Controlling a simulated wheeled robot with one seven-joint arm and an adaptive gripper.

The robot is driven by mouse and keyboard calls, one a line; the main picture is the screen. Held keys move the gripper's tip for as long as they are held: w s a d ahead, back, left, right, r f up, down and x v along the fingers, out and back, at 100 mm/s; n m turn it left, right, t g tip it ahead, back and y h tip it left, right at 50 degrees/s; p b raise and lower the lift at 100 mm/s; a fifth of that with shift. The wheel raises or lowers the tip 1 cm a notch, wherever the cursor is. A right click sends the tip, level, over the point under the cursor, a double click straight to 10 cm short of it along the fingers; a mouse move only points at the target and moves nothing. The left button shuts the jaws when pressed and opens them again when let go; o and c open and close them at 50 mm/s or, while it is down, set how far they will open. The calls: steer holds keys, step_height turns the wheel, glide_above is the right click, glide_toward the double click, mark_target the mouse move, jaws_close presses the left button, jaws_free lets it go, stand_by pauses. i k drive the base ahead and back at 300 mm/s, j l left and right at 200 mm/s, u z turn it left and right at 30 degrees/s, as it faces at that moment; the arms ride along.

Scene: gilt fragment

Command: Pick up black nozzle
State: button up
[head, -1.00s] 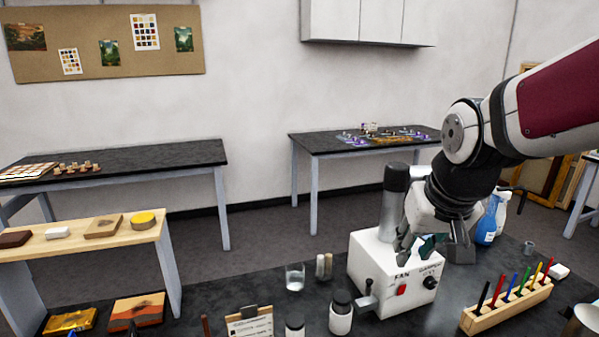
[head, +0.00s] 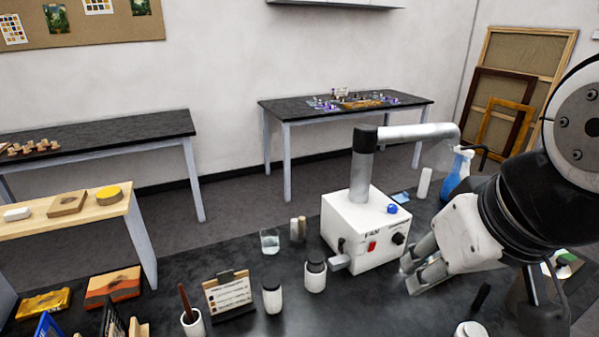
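My gripper (head: 411,275) is just right of the white fan box (head: 352,238), low over the bench and pointing left and down. Its two grey fingers look apart, with nothing visible between them. The dark piece is to the right of and below the fingertips in the picture. My wrist and arm hide much of the right side of the bench.
The fan box carries a grey pipe (head: 420,131) reaching right above my gripper. A blue spray bottle (head: 457,175) stands behind my wrist. Jars (head: 315,277), a glass (head: 269,241) and a small clipboard (head: 229,293) stand left. A white-topped jar (head: 470,329) is at the bottom edge.

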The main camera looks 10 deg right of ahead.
mark_target(485, 288)
steer(key=z, duration=1)
steer(key=l+u, duration=0.1)
steer(key=i+l, duration=0.05)
steer(key=l, duration=0.05)
